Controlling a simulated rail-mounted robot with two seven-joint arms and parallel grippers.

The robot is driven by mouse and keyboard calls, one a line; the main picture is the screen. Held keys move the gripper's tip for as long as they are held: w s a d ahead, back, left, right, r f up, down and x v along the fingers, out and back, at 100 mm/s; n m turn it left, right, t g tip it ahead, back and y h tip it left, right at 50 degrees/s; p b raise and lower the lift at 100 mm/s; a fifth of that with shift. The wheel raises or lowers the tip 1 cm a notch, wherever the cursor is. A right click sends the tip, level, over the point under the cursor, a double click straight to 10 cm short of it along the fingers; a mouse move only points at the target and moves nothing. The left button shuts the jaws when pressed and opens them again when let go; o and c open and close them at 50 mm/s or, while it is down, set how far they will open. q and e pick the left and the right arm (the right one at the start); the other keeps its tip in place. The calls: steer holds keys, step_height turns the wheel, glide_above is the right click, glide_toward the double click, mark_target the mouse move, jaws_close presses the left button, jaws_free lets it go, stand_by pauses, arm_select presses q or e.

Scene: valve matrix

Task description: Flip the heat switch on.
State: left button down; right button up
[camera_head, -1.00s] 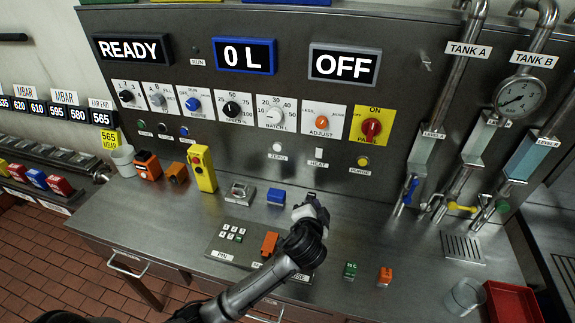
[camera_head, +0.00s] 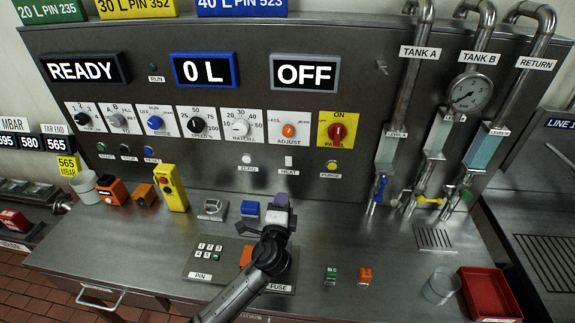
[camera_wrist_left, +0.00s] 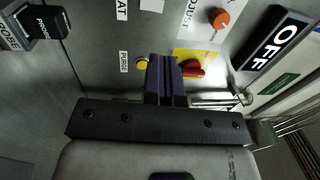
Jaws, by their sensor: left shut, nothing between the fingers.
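The heat switch (camera_head: 289,160) is a small white piece on the sloping panel, just above the HEAT label (camera_head: 288,171). In the left wrist view a white piece (camera_wrist_left: 152,5) is cut by the top edge beside a label ending in "AT". My left gripper (camera_head: 281,201) is shut and empty, with dark purple fingers pointing at the panel. It is below the HEAT label in the head view and apart from the switch. In the left wrist view its fingertips (camera_wrist_left: 164,62) overlap the panel near the yellow purge button (camera_wrist_left: 142,64). My right gripper is not in view.
The purge button (camera_head: 331,167) is right of the heat switch, and the white zero button (camera_head: 246,159) is left. The OFF display (camera_head: 305,73) hangs above. A blue block (camera_head: 249,209) and keypad (camera_head: 208,249) are on the bench near my left arm.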

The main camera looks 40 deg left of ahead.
mark_target(289, 159)
arm_select(q)
steer(key=b+x, duration=0.1)
steer(key=x, duration=1.3)
